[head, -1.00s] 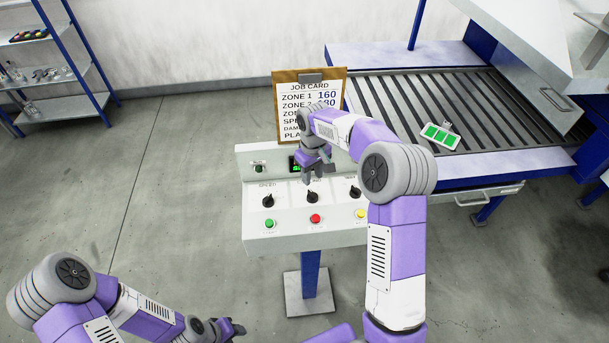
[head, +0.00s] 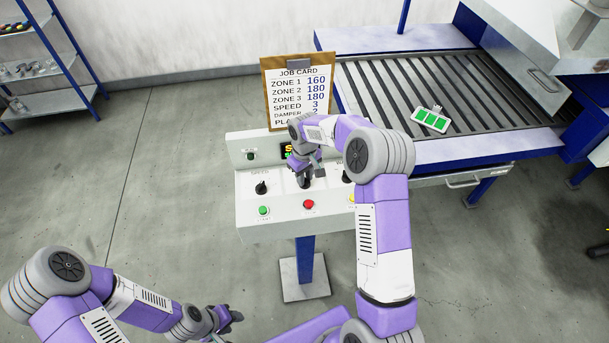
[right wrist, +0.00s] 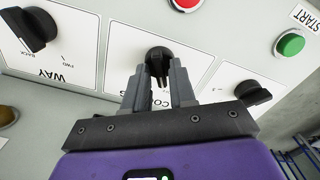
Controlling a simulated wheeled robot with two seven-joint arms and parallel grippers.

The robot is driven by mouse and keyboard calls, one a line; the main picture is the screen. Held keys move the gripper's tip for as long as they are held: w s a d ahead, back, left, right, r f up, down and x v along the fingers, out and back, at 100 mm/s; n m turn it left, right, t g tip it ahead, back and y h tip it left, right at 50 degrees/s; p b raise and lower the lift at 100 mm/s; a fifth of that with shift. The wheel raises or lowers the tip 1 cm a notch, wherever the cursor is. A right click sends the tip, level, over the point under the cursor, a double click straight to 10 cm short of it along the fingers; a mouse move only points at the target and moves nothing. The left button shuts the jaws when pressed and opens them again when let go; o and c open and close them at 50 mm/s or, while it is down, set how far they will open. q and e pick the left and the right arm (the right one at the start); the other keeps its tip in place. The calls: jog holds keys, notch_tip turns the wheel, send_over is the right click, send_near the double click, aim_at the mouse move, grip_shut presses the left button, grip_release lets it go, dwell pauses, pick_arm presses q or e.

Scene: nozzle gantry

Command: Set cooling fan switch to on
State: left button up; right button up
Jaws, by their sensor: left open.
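The cooling fan switch is a black rotary knob (right wrist: 158,56) in the middle of the panel in the right wrist view. Its label is partly covered, with "CO" readable. In the head view my right arm largely hides this knob. My right gripper (right wrist: 158,82) is right at it. The two grey fingers stand apart on either side of the knob's grip, and I see no clear contact. In the head view my right gripper (head: 311,180) is over the middle of the console. My left gripper (head: 230,318) is open and empty, low at the left, away from the console.
The console (head: 245,215) also has a speed knob (head: 261,188), a green button (head: 264,210), a red button (head: 309,204) and a partly hidden yellow one. A job card (head: 298,95) stands behind it. A roller conveyor (head: 400,90) lies behind to the right.

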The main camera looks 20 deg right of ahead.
grip_shut()
jog(key=shift+m+b, duration=0.5)
jog(key=shift+m, duration=0.6)
jog(key=m, duration=0.2)
jog(key=shift+m+b, duration=0.3)
jog(key=shift+b, duration=0.1)
jog(key=m, duration=0.3)
jog(key=shift+m, duration=0.3)
jog(key=shift+d+r+m+b, duration=0.1)
jog(key=shift+m+b, duration=0.2)
jog(key=shift+m, duration=1.5)
